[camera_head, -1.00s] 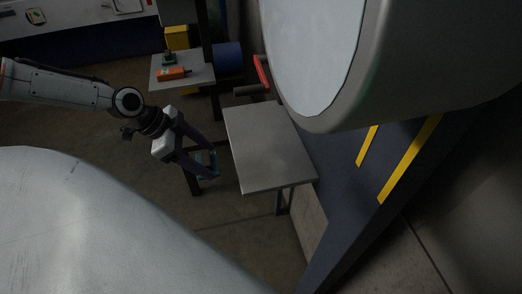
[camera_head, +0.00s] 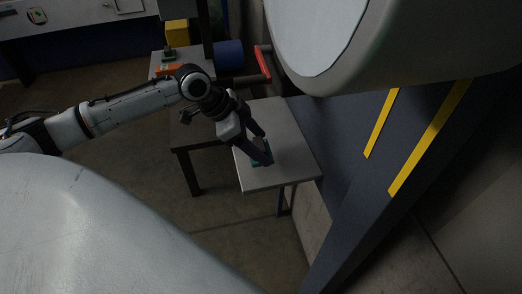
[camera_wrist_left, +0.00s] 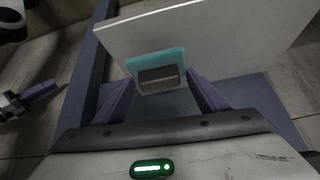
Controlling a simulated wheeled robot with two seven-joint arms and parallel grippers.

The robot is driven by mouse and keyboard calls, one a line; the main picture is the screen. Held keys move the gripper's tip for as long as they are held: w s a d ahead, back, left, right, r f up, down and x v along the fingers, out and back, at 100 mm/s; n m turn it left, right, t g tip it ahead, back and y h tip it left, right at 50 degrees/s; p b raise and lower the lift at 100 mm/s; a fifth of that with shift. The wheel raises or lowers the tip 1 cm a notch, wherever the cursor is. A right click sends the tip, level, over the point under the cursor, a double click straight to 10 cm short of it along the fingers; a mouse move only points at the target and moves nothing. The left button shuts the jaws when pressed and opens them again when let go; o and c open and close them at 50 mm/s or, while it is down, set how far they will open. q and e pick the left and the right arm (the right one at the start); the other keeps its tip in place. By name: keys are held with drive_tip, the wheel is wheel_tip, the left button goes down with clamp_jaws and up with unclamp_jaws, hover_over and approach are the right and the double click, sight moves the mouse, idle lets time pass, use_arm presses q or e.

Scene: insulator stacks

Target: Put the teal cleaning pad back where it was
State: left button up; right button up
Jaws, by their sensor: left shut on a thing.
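The teal cleaning pad is a flat teal piece with a grey-brown block on it. In the head view the pad (camera_head: 256,163) shows at my left fingertips, over the near left part of the small grey table (camera_head: 290,150). My left gripper (camera_head: 262,157) points down and is shut on the pad. In the left wrist view the pad (camera_wrist_left: 156,60) lies between the purple fingers, against the pale tabletop (camera_wrist_left: 215,38). I cannot tell whether the pad touches the tabletop. What looks like part of my right gripper (camera_wrist_left: 35,94) shows at the left of the wrist view.
A grey side table (camera_head: 160,60) with an orange item (camera_head: 168,70) stands behind my left arm. A red bar (camera_head: 263,62) rises behind the small table. A dark blue panel with yellow stripes (camera_head: 430,140) stands to the right. The rest of the small tabletop is bare.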

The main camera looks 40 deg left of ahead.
use_arm(q)
drive_tip(key=shift+w+d, duration=0.2)
drive_tip(key=shift+d, duration=0.05)
drive_tip(key=shift+f, duration=1.75)
drive_tip(key=o, duration=1)
drive_tip(key=shift+v, duration=6.05)
